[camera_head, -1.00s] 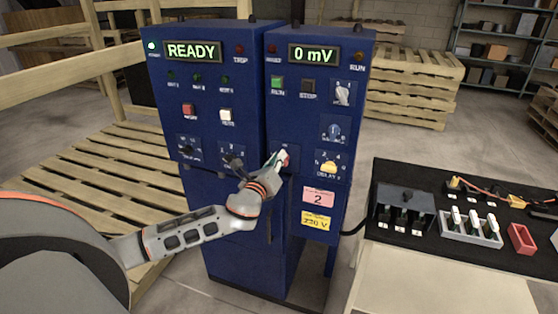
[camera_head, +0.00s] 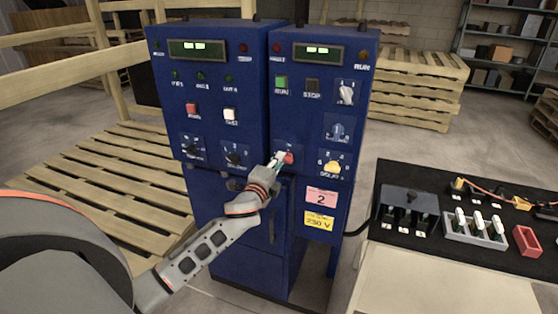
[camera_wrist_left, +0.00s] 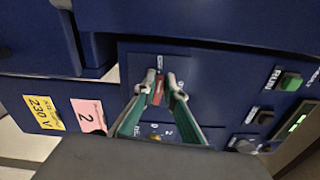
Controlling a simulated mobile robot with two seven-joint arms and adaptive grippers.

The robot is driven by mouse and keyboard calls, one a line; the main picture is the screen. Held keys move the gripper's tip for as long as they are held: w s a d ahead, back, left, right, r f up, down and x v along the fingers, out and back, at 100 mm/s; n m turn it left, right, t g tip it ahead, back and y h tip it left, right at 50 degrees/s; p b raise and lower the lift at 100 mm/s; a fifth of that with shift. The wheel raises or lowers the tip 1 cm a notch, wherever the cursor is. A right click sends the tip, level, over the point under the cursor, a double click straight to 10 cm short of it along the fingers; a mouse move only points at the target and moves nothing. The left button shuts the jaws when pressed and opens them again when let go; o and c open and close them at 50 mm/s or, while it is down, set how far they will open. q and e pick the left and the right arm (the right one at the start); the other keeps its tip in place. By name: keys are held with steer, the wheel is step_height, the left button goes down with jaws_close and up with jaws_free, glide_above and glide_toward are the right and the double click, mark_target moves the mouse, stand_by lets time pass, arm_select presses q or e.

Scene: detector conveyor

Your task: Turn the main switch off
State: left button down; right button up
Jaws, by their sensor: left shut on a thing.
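The main switch (camera_head: 289,158) is a small red handle on the front of the right blue cabinet (camera_head: 311,181), low on its left side. In the left wrist view the red handle (camera_wrist_left: 157,90) sits between the fingertips. My left gripper (camera_head: 279,159) reaches in from the lower left and is shut on the handle; it also shows in the wrist view (camera_wrist_left: 161,82). The left display (camera_head: 195,49) and right display (camera_head: 318,53) show only short bright dashes. Part of the switch is hidden by the fingers. My right gripper is not in view.
The yellow delay knob (camera_head: 331,167) and a blue knob (camera_head: 338,130) are close to the right of the switch. Green and dark buttons are above. A black-topped bench (camera_head: 452,262) with fuse parts stands at the right. Wooden pallets (camera_head: 110,185) lie at the left.

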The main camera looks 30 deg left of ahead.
arm_select(q)
steer(key=shift+a+n, duration=0.1)
steer(key=shift+n, duration=0.6)
steer(key=c, duration=2.1)
jaws_free()
steer(key=shift+w, duration=0.1)
steer(key=shift+f, duration=0.1)
steer(key=v, duration=1.2)
